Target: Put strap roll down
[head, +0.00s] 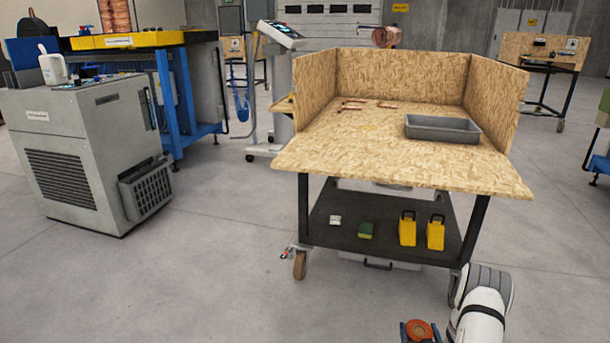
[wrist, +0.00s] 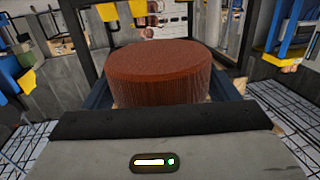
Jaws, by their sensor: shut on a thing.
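The strap roll (wrist: 155,70) is a reddish-brown round roll that fills the middle of the wrist view. My gripper (wrist: 155,95) is shut on it, with dark fingers along its sides. In the head view the strap roll (head: 418,330) shows at the bottom edge, right of centre, beside my white and grey arm. My gripper (head: 420,338) is mostly cut off there by the picture edge. The roll is held in front of the wheeled workbench, apart from it. The roll's underside is hidden.
The chipboard workbench (head: 340,155) has raised walls on three sides. A grey tray (head: 442,129) and several copper pieces (head: 365,104) lie on its top; the front is clear. Its lower shelf (head: 335,222) holds yellow containers (head: 407,230). A grey machine (head: 85,150) stands left; open floor lies between.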

